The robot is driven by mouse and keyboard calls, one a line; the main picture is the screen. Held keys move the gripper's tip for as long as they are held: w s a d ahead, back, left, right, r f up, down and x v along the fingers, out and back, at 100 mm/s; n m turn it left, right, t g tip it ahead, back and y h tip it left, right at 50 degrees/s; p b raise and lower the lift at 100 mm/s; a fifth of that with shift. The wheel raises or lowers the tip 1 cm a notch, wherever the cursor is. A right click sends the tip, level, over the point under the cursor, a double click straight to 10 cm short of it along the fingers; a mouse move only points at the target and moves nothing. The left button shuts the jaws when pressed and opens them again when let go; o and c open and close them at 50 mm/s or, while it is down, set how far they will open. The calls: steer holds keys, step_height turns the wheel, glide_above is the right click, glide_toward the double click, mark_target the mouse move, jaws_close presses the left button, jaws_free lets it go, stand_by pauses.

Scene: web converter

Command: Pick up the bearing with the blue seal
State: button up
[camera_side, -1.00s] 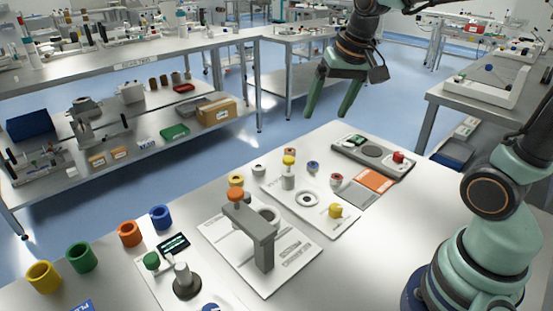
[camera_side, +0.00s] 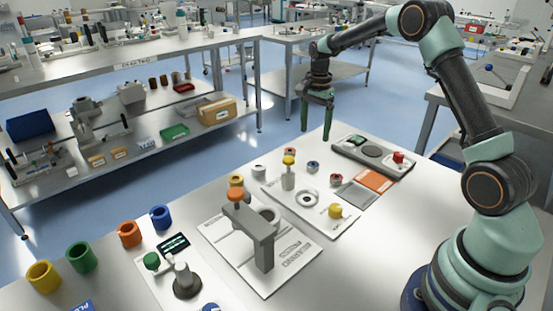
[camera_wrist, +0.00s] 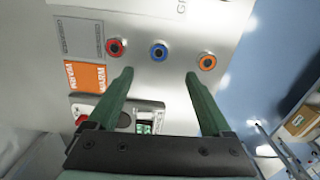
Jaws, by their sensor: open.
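The bearing with the blue seal (camera_side: 312,166) lies on the steel table near its far edge. In the wrist view, the blue-sealed bearing (camera_wrist: 158,52) sits ahead of the fingertips, about midway between them. A red-sealed bearing (camera_wrist: 115,47) is to its left there, and an orange-sealed bearing (camera_wrist: 207,62) to its right. My gripper (camera_side: 316,134) is open and empty, pointing down above the far edge of the table. The wrist view shows both green fingers of my gripper (camera_wrist: 159,73) spread apart. They are apart from the bearings.
A tray with a red button (camera_side: 398,157) is right of the bearings, beside an orange card (camera_side: 375,180). A post with a yellow top (camera_side: 288,172) stands close left of the blue-sealed bearing. A grey press (camera_side: 252,235) stands farther left. The table's front right is bare.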

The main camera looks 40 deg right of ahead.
mark_target(313, 164)
step_height(313, 164, down, 12)
steer(key=shift+s+d+r, duration=0.1)
steer(key=shift+d+r, duration=0.05)
steer(key=shift+r, duration=0.05)
jaws_close()
stand_by(0.5)
